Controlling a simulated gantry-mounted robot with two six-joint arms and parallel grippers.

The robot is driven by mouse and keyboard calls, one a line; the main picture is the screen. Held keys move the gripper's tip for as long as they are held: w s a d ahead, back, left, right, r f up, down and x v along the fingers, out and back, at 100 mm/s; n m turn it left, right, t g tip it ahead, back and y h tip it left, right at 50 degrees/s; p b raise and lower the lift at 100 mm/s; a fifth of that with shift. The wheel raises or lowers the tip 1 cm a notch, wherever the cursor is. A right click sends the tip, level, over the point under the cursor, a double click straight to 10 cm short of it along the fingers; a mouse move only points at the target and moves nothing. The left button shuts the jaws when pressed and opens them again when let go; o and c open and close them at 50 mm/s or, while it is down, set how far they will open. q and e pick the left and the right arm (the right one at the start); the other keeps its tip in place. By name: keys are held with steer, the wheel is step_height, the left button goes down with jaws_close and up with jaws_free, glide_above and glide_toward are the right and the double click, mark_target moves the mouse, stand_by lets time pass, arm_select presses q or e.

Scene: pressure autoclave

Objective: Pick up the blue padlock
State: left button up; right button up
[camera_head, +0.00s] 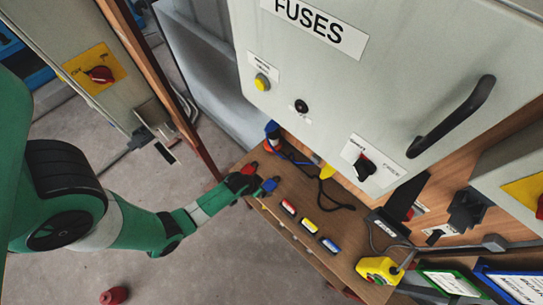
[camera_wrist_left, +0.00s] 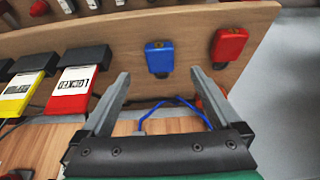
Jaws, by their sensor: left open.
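The blue padlock (camera_wrist_left: 160,58) is on the upright wooden board in the left wrist view, just beyond and between my left fingertips. It also shows in the head view as a small blue shape (camera_head: 269,185) at the shelf's left end. My left gripper (camera_wrist_left: 158,76) is open, with one finger to each side of the padlock's lower part and nothing seen held. In the head view my left gripper (camera_head: 252,184) is small and partly lost among the red and blue shapes. My right gripper is not in view.
A red padlock (camera_wrist_left: 229,47) is on the board right of the blue one. Red-and-white (camera_wrist_left: 78,80) and yellow (camera_wrist_left: 18,92) labelled tags are to the left. A blue cord (camera_wrist_left: 175,104) lies behind the fingers. The fuses cabinet (camera_head: 350,80) stands above the wooden shelf.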

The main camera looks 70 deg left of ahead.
mark_target(267, 188)
arm_select(q)
steer(key=b+x, duration=0.1)
steer(key=x, duration=0.2)
steer(key=shift+s, duration=0.1)
steer(key=shift+r, duration=0.1)
steer(key=b+x, duration=0.4)
steer(key=x, duration=0.1)
steer(key=shift+b, duration=0.4)
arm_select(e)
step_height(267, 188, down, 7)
arm_select(q)
steer(key=shift+c, duration=0.3)
jaws_close()
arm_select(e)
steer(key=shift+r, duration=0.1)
